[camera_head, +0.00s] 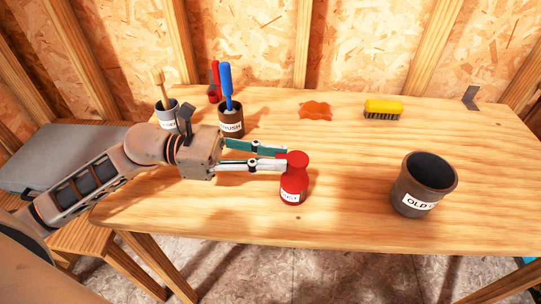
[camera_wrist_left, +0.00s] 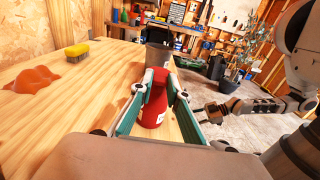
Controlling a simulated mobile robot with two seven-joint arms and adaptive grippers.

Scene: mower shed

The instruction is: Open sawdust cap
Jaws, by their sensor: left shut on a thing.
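A red bottle (camera_head: 293,184) with a rounded red cap (camera_head: 297,159) and a white label stands upright on the wooden table. The label is only partly legible. My left gripper (camera_head: 284,158) reaches in from the left and is shut on the cap at the top of the bottle. In the left wrist view the red bottle (camera_wrist_left: 153,110) shows between the two fingers of my left gripper (camera_wrist_left: 160,80). My right gripper (camera_wrist_left: 207,114) shows small at the right of that view, away from the bottle; its finger opening is unclear.
A brown cup (camera_head: 231,122) with a blue-handled tool and a grey cup (camera_head: 164,119) stand behind my left arm. An orange cloth-like piece (camera_head: 316,110) and yellow brush (camera_head: 383,107) lie farther back. The table's front edge is near the bottle.

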